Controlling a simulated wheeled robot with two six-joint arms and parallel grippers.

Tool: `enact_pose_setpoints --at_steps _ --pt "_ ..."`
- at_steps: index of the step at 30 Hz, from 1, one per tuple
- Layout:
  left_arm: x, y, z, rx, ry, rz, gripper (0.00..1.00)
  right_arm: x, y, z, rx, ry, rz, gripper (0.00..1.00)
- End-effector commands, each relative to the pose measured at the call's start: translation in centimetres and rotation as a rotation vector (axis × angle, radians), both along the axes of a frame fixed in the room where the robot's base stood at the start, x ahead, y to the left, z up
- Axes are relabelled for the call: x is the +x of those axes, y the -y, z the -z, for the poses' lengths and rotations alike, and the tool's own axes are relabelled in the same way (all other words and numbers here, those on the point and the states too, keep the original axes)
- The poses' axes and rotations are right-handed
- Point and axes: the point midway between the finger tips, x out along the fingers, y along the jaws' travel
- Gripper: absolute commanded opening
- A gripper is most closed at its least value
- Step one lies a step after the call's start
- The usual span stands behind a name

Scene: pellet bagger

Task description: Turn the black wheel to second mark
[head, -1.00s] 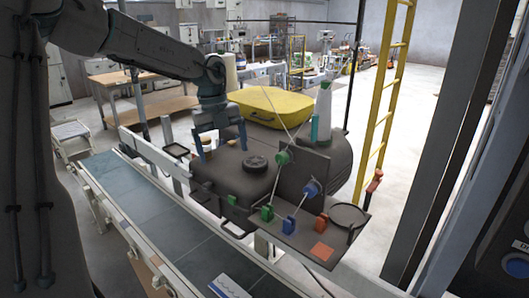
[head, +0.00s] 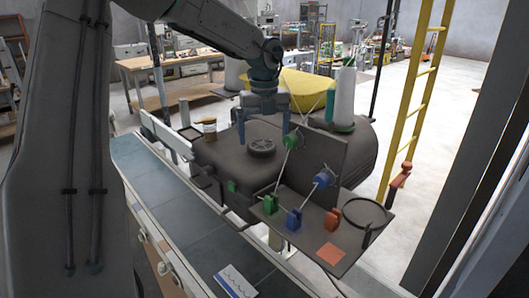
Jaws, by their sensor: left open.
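The black wheel (head: 261,147) lies flat on top of the dark machine housing (head: 217,156), in the middle of the head view. Its marks are too small to make out. My left gripper (head: 262,132) points down just behind and above the wheel, fingers apart and empty. I cannot tell whether the fingers touch the wheel. My right gripper is not in the head view.
Right of the wheel a dark panel holds a green knob (head: 291,140), a blue knob (head: 323,179) and coloured blocks on a shelf. A yellow case (head: 305,92) lies behind. A conveyor (head: 170,210) runs along the front left. A yellow ladder (head: 412,110) stands at right.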

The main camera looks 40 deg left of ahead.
Motion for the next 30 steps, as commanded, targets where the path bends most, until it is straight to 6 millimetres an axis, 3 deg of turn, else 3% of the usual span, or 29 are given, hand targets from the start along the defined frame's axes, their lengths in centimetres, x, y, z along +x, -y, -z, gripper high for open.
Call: enact_pose_setpoints --at_steps 1,2,5,17,24,30 --pt "0.0 0.0 1.0 -0.001 -0.001 0.0 0.94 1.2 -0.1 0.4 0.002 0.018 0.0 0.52" --pt "0.0 0.0 1.0 0.0 -0.001 0.0 0.94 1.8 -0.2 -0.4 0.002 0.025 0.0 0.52" --pt "0.0 0.0 2.0 0.0 -0.001 0.0 0.94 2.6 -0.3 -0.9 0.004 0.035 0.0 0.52" --pt "0.0 0.0 3.1 0.0 0.001 -0.001 0.94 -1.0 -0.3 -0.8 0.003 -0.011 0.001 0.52" --pt "0.0 0.0 3.1 0.0 0.001 -0.001 0.5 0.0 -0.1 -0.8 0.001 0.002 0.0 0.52" --pt "0.0 0.0 3.1 0.001 0.001 0.005 0.49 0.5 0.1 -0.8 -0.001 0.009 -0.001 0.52"
